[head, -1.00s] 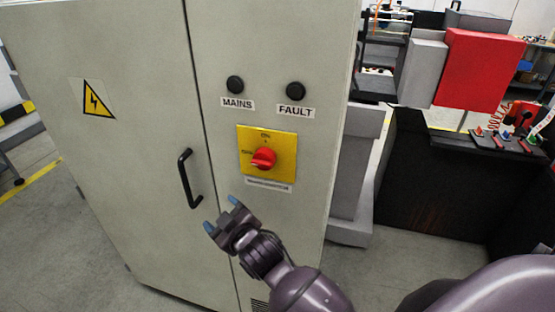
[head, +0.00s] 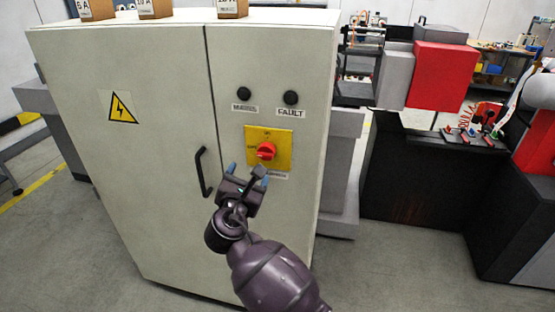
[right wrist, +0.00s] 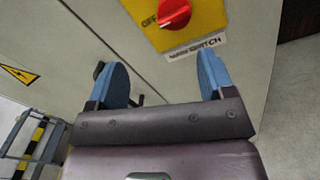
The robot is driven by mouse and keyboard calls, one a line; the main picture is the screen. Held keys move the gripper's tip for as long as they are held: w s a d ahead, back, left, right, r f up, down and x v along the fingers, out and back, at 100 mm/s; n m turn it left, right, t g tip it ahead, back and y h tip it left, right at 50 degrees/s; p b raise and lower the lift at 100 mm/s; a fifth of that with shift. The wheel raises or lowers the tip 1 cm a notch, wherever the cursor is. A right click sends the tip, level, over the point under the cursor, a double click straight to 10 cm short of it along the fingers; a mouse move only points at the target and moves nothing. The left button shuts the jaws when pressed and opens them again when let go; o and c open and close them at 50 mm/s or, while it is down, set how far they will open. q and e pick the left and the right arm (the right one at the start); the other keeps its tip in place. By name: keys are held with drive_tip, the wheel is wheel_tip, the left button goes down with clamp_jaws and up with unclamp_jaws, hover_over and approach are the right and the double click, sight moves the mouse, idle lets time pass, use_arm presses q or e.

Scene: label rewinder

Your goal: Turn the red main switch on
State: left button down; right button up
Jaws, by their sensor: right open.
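The red main switch (head: 266,151) is a red knob on a yellow plate (head: 284,137) on the front of a grey cabinet. In the right wrist view the red knob (right wrist: 174,13) shows at the top, beside the letters "OFF", with a label below the plate. My right gripper (head: 248,172) is open and empty, just below and left of the knob and apart from it. Its two blue fingertips (right wrist: 160,75) point toward the cabinet front in the right wrist view. My left gripper is not in view.
The cabinet (head: 150,190) has a black door handle (head: 202,172) left of the switch. Two black round indicators, MAINS (head: 243,94) and FAULT (head: 290,98), sit above it. Small boxes (head: 155,9) stand on top. Dark machinery (head: 420,180) stands to the right.

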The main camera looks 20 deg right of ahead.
sight(264, 156)
drive_tip(key=w+d+n, duration=0.1)
drive_tip(key=w+d, duration=0.1)
drive_tip(key=w+d+n, duration=0.1)
drive_tip(key=w+d, duration=0.2)
drive_tip(key=w+d+n+h+p, duration=0.1)
drive_tip(key=w+d, duration=0.1)
drive_tip(key=w, duration=0.1)
drive_tip(key=shift+w+d+g, duration=0.15)
drive_tip(key=shift+w+g, duration=0.1)
drive_tip(key=shift+g, duration=0.05)
idle(0.3)
drive_tip(key=c, duration=0.9)
